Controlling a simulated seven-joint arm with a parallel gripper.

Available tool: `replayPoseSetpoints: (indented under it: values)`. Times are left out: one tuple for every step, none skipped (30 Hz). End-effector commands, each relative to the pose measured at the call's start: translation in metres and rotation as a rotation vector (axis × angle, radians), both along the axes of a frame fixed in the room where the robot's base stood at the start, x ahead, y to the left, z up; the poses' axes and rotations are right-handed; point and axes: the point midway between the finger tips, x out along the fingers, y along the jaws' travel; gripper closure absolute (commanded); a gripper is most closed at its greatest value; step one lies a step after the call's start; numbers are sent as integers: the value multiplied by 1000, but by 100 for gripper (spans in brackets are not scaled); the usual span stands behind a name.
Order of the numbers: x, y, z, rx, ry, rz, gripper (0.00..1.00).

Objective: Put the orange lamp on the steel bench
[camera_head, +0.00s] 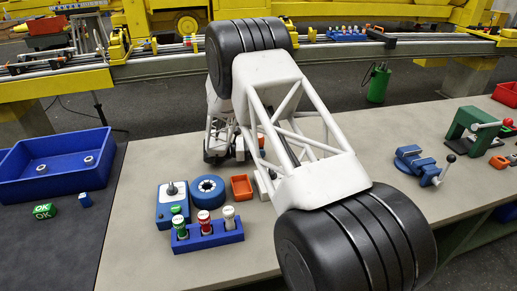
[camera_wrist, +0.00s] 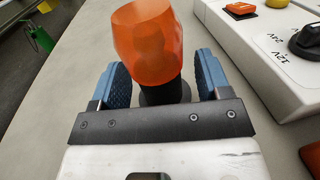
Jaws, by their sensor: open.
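The orange lamp (camera_wrist: 148,32), a translucent orange dome on a black base, stands upright in the wrist view on a pale grey surface. My gripper (camera_wrist: 163,70) is open, with one blue-padded finger on each side of the lamp's black base. Visible gaps show between the pads and the base. In the head view my arm hides most of the gripper area, and I cannot clearly make out the lamp there. The pale grey bench top (camera_head: 150,160) spans the middle of the head view. A dark bench top (camera_head: 65,250) adjoins it at left.
A white control box (camera_wrist: 265,45) with a black knob stands close to the lamp's right. A blue holder (camera_head: 208,236) with several bottles, a blue tray (camera_head: 45,180), a blue vise (camera_head: 420,163) and a green press (camera_head: 470,125) occupy the benches. The dark bench's front is clear.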

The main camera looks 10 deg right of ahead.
Motion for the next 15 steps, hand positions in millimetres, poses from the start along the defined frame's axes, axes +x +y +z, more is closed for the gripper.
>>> replayPoseSetpoints:
  values:
    - [0,0,0,0,0,0,30]
    - [0,0,0,0,0,0,30]
    - [0,0,0,0,0,0,30]
    - [0,0,0,0,0,0,30]
    - [0,0,1,0,0,0,30]
    - [0,0,1,0,0,0,30]
    - [0,0,2,0,-1,0,30]
    - [0,0,3,0,-1,0,30]
    - [0,2,3,0,0,1,30]
    - [1,4,3,0,0,1,30]
    - [1,6,3,0,0,1,30]
    - [2,9,2,0,0,1,30]
    - [2,12,2,0,-1,1,30]
    - [3,16,3,0,-1,1,30]
    - [3,20,3,0,-1,1,30]
